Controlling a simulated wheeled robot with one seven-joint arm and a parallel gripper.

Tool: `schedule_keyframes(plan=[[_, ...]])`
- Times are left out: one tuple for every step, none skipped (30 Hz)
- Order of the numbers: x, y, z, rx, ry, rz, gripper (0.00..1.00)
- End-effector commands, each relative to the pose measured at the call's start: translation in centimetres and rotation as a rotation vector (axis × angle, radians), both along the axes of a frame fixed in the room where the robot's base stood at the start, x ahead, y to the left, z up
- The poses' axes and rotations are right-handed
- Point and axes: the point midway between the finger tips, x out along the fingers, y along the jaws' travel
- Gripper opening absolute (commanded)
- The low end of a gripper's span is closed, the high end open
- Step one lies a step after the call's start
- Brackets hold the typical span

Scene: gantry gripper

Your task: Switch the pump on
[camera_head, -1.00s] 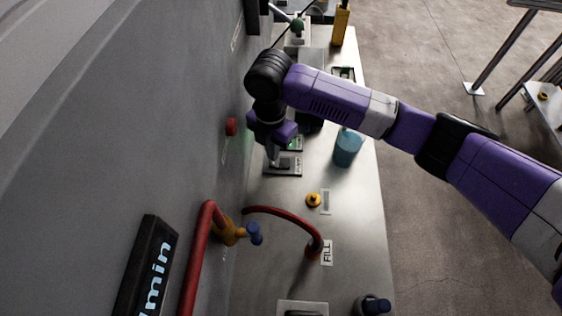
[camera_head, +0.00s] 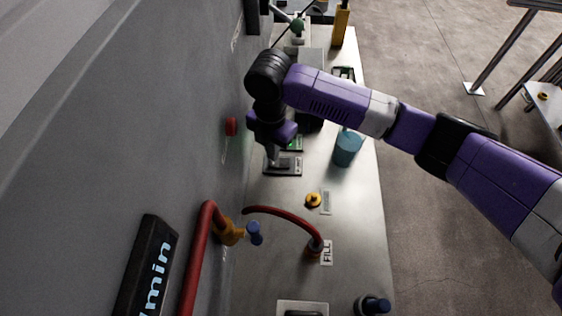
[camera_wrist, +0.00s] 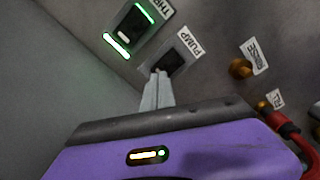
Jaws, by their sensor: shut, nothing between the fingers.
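The pump switch (camera_wrist: 174,61) is a dark rocker in a grey plate beside a PUMP label (camera_wrist: 189,40). No light shows on its visible part. In the head view the pump switch (camera_head: 290,166) sits on the bench near the wall. My gripper (camera_wrist: 157,76) is shut and empty, its fingertips at the near left edge of the switch and hiding part of it. In the head view my gripper (camera_head: 271,164) points down at the switch's left side. I cannot tell whether the tips touch it.
Beside it is another switch (camera_wrist: 130,30) with green lit bars and a partly hidden label. A yellow knob (camera_head: 313,199) marked RINSE, a red hose (camera_head: 290,216) and a blue beaker (camera_head: 347,149) stand on the bench. The wall with a red button (camera_head: 231,127) is close on the left.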

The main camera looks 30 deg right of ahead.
Motion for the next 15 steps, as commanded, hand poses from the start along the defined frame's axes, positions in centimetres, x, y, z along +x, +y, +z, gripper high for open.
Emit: schedule_keyframes(plan=[[0.0,0.0,0.0,0.0,0.0,0.0,0.0],[0.0,0.0,0.0,0.0,0.0,0.0,0.0],[0.0,0.0,0.0,0.0,0.0,0.0,0.0],[0.0,0.0,-0.01,0.0,0.0,0.0,0.0],[0.0,0.0,-0.01,0.0,0.0,0.0,0.0],[0.0,0.0,-0.03,0.0,0.0,0.0,0.0],[0.0,0.0,-0.05,0.0,0.0,0.0,0.0],[0.0,0.0,-0.08,0.0,0.0,0.0,0.0],[0.0,0.0,-0.13,0.0,0.0,0.0,0.0],[0.0,0.0,-0.17,0.0,0.0,0.0,0.0],[0.0,0.0,-0.21,0.0,0.0,0.0,0.0],[0.0,0.0,-0.26,0.0,0.0,0.0,0.0],[0.0,0.0,-0.31,0.0,0.0,0.0,0.0],[0.0,0.0,-0.35,0.0,0.0,0.0,0.0],[0.0,-0.01,-0.4,0.0,0.0,0.0,0.0]])
